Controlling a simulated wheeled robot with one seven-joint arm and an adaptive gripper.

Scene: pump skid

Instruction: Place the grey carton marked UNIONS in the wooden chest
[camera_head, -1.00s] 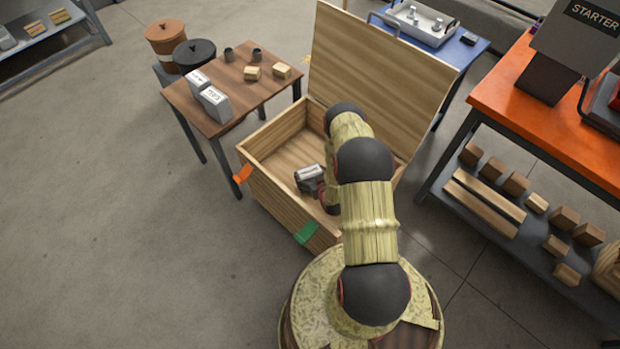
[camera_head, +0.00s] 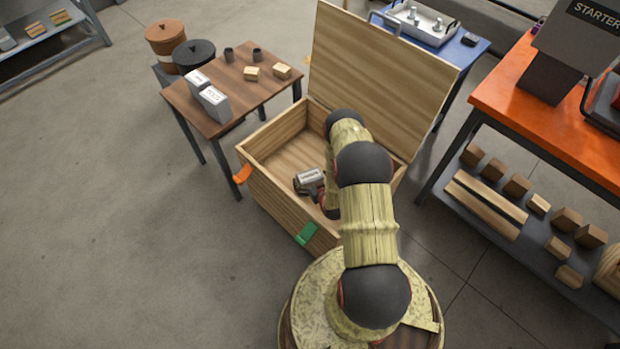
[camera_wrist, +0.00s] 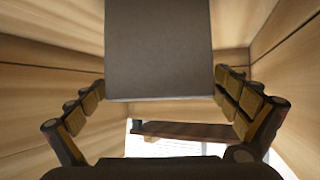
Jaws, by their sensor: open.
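The wooden chest (camera_head: 275,207) stands open, with its lid raised at the back. A grey carton (camera_head: 311,176) with a pale label on top is inside the chest beside my arm; its lettering is too small to read. In the wrist view the carton (camera_wrist: 160,50) shows as a plain grey face between the fingers. My gripper (camera_wrist: 160,84) is open, with one finger at each side of the carton and its tips close to the carton's edges. Wooden walls rise on both sides. In the head view my arm hides part of the chest's interior.
A brown side table (camera_head: 233,88) left of the chest holds two pale cartons (camera_head: 214,103), small cups and wooden blocks. An orange workbench (camera_head: 530,105) stands right, and a blue table (camera_head: 462,55) behind. Floor at the left is clear.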

